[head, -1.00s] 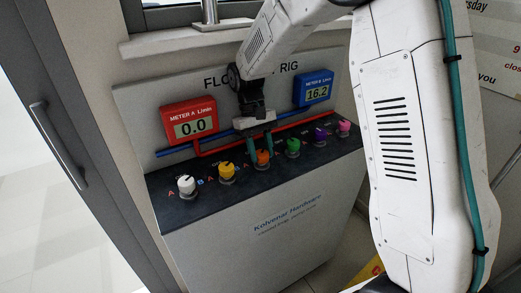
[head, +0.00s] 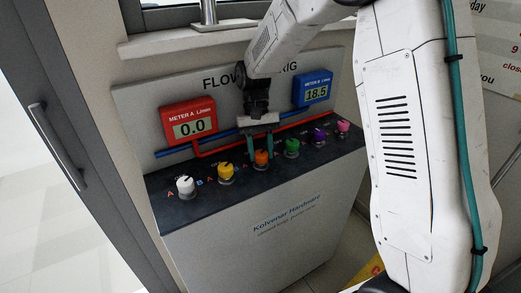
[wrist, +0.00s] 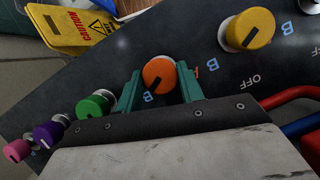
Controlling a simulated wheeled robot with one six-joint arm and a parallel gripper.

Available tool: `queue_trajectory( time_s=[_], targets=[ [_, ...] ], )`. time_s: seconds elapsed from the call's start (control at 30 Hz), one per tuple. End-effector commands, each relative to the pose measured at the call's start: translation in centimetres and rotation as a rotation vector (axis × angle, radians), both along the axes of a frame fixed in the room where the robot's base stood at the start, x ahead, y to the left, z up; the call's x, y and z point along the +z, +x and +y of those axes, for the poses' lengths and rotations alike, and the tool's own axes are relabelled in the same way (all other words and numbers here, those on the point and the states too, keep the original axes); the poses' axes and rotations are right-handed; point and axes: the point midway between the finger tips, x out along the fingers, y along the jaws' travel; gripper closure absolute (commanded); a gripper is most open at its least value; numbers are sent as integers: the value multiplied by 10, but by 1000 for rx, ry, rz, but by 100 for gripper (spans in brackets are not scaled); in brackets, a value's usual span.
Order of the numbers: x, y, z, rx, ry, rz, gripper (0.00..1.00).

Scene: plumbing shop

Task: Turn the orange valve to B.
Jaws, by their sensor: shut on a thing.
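The orange valve (head: 261,158) is a round knob on the dark sloping panel, between the yellow and green valves. It also shows in the wrist view (wrist: 159,72). My gripper (wrist: 158,84) is shut on it, with one teal finger on each side. The black mark on the knob points down and left in the wrist view, toward a blue B (wrist: 148,98) close by the knob. A red A lies to the knob's right, partly hidden by a finger. In the head view my gripper (head: 262,143) comes down from behind the valve.
Meter A (head: 189,121) reads 0.0 and meter B (head: 313,90) reads 18.5. White (head: 186,186), yellow (head: 226,172), green (head: 292,147), purple (head: 319,136) and pink (head: 342,127) valves share the panel. Red and blue pipes run behind. A yellow caution sign (wrist: 72,28) is beyond the panel.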

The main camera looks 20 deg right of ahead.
Motion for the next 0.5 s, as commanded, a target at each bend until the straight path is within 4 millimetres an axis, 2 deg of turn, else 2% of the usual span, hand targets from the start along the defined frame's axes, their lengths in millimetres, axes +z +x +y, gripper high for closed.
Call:
queue_trajectory(
  time_s=[0.03,0.07,0.1,0.13,0.5],
  targets=[
    [1,1,-1,-1,-1,-5,85],
    [1,1,-1,-1,-1,-5,57],
    [1,1,-1,-1,-1,-5,46],
    [1,1,0,0,0,-4,41],
    [6,1,0,0,0,-3,41]
  ],
)
